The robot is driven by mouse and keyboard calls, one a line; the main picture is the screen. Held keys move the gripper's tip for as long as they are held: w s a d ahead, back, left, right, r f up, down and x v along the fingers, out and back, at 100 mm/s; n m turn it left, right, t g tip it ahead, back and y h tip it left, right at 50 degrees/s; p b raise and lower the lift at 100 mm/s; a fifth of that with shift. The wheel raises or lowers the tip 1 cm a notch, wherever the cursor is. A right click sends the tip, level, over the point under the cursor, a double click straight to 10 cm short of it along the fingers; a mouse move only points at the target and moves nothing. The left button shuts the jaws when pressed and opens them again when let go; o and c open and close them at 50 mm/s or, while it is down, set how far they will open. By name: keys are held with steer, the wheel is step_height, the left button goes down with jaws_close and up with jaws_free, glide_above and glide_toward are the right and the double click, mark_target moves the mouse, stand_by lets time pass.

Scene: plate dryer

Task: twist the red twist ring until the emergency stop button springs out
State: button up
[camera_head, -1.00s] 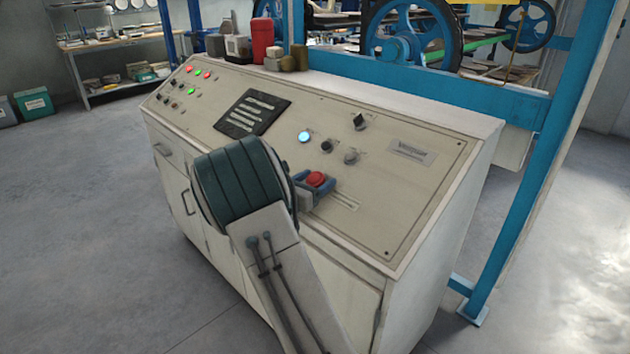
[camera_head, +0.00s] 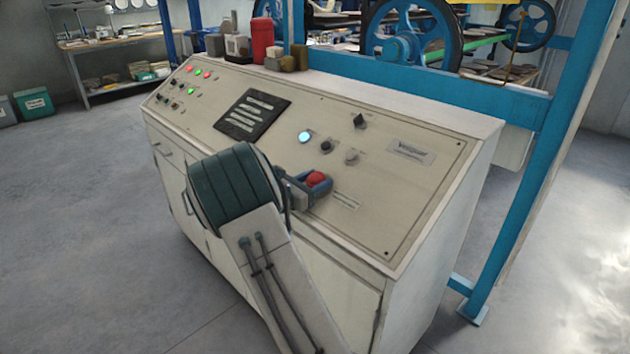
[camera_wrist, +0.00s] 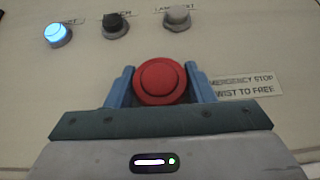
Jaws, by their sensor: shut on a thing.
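The red emergency stop button with its red twist ring (camera_wrist: 161,82) sits on the sloped panel of the console. It also shows in the head view (camera_head: 317,179), at the right of my arm. My gripper (camera_wrist: 162,86) is shut on the red ring, with one blue finger on its left side and one on its right. In the head view my gripper (camera_head: 316,186) reaches in from the left, and the arm hides part of the panel. A label reading "emergency stop, twist to free" (camera_wrist: 241,86) is beside the button, partly covered by the right finger.
Above the button are a lit blue-white button (camera_wrist: 58,34), a black knob (camera_wrist: 116,24) and a grey knob (camera_wrist: 177,17). A dark slotted plate (camera_head: 252,115) is further left on the panel. A blue frame post (camera_head: 540,160) stands right of the console.

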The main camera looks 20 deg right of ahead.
steer(key=m+g+p, duration=0.1)
steer(key=m+g, duration=0.6)
steer(key=shift+m+g, duration=0.3)
steer(key=shift+m, duration=0.1)
steer(key=shift+f, duration=0.1)
steer(key=o, duration=1)
steer(key=shift+c, duration=0.2)
steer(key=w+a, duration=0.1)
steer(key=a, duration=1.2)
steer(key=shift+w+a+r, duration=0.25)
steer(key=shift+a+r, duration=0.15)
steer(key=shift+r, duration=0.05)
steer(key=shift+s+d, duration=0.1)
